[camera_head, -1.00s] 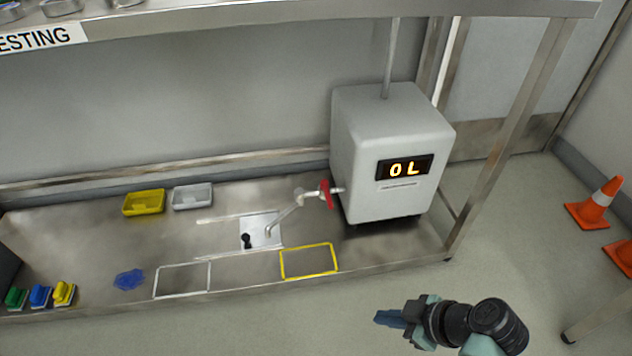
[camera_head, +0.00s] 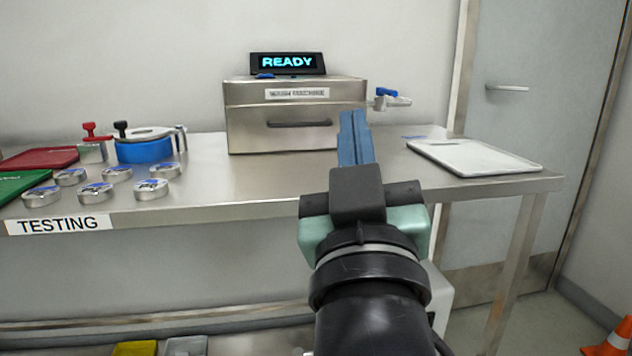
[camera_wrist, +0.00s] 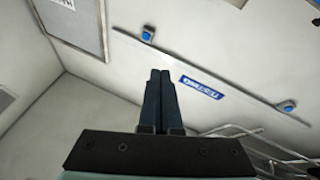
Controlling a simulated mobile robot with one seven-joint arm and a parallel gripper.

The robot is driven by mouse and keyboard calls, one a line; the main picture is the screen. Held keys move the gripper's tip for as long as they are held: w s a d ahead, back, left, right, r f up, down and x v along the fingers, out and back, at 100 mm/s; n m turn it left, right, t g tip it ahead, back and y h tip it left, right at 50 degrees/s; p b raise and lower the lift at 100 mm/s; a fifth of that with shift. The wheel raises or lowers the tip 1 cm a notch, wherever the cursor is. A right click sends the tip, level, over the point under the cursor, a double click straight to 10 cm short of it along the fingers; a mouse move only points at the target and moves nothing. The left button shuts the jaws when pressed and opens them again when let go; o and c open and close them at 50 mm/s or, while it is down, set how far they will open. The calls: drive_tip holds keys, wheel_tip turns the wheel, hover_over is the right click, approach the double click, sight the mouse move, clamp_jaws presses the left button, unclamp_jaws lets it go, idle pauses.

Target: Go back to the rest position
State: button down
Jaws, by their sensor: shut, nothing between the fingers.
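My gripper (camera_head: 355,138) is raised in the middle of the head view, its blue fingers pointing up and away, closed together. It appears in front of the right part of the wash machine and the steel bench. In the wrist view, my gripper (camera_wrist: 158,82) shows two dark fingers side by side with nothing between them. Behind them are pale walls or ceiling and a blue label (camera_wrist: 202,87).
The steel bench (camera_head: 235,190) carries the wash machine (camera_head: 297,128) with a READY display (camera_head: 288,63), a white tray (camera_head: 473,157), several round tins, red and green boards, and a blue-bodied pot (camera_head: 145,152). An orange cone (camera_head: 612,343) stands on the floor at lower right.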

drive_tip(key=s+a+r+m+t+p, duration=0.15)
drive_tip(key=s+a+r+t, duration=0.25)
drive_tip(key=s+r, duration=0.55)
wheel_tip(320, 180, up, 39)
drive_tip(key=p, duration=3.7)
drive_tip(key=shift+d+f+m+y, duration=0.15)
drive_tip(key=shift+d+m+y, duration=0.1)
drive_tip(key=shift+m+y, duration=0.15)
drive_tip(key=shift+s, duration=0.1)
